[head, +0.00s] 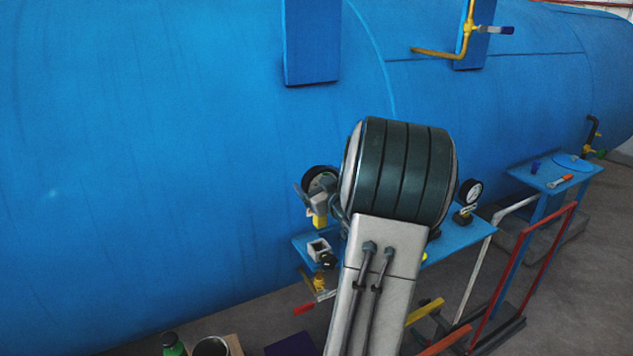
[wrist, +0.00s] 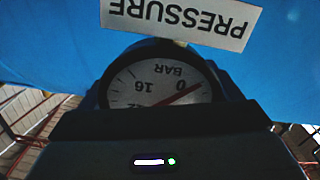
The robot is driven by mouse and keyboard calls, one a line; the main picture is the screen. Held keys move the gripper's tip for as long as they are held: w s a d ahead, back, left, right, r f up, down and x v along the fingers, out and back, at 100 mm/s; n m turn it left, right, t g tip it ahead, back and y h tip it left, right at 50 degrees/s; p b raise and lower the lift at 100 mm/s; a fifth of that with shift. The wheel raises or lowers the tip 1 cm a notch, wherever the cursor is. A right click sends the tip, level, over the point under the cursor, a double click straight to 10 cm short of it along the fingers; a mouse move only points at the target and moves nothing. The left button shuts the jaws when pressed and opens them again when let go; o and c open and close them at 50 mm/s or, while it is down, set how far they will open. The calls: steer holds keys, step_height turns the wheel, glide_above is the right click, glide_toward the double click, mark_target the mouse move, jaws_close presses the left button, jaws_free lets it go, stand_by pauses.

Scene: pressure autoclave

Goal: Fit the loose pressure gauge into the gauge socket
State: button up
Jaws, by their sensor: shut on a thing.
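My gripper (head: 312,200) is shut on a round pressure gauge with a black rim and white dial. The gauge (head: 320,180) shows in the head view just left of my dark arm joint, in front of the blue tank. In the wrist view the gauge (wrist: 165,82) fills the middle, its dial upside down with BAR, 16 and 0 readable and a red needle. A white PRESSURE label (wrist: 182,20) lies just beyond its rim. A yellow part (head: 320,221) shows just below my gripper in the head view. I cannot make out the gauge socket or whether the gauge touches it.
A second gauge (head: 469,191) stands on the blue shelf (head: 462,240), right of my arm. A small white-and-dark item (head: 319,248) sits at the shelf's left end. A red rail (head: 532,245) and a blue side table (head: 556,171) stand to the right.

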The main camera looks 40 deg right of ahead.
steer(key=shift+f+b, duration=2.55)
steer(key=shift+f, duration=0.3)
steer(key=shift+b, duration=0.6)
steer(key=shift+f+b, duration=2.25)
steer(key=shift+f, duration=0.05)
steer(key=o, duration=1.2)
steer(key=b+v, duration=0.2)
steer(key=v, duration=1.2)
steer(key=shift+w, duration=0.1)
